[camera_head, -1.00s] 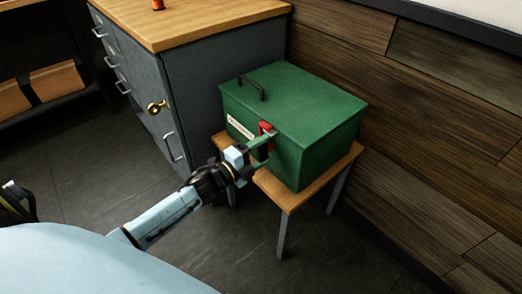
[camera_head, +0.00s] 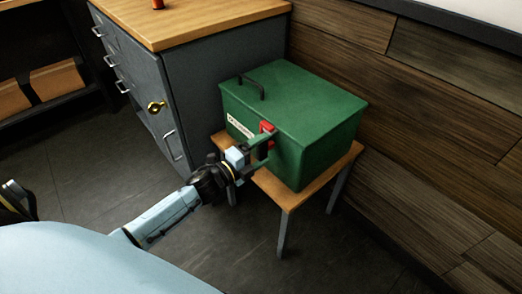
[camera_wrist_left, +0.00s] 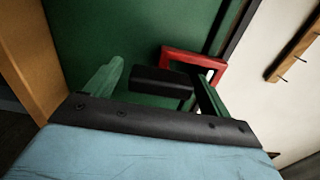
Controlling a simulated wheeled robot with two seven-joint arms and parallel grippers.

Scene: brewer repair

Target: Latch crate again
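The green crate (camera_head: 315,145) stands with its lid down and a black handle (camera_head: 251,87) on top. Its red latch (camera_head: 267,128) is on the front, near the lid's edge; the left wrist view shows it as a red frame (camera_wrist_left: 188,56). My left gripper (camera_head: 264,150) is at the crate's front by the latch. Its green fingers are spread apart (camera_wrist_left: 158,82), with a black block (camera_wrist_left: 160,80) showing between them. One finger overlaps the red frame; I cannot tell whether it touches. Whether the latch is engaged is unclear.
The crate is on a small wooden-topped stand (camera_head: 287,196) against the plank wall (camera_head: 430,120). A grey cabinet (camera_head: 220,100) with a wooden top is close to its left. Dark floor (camera_head: 95,175) is free at the lower left. A shelf holds boxes (camera_head: 55,80).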

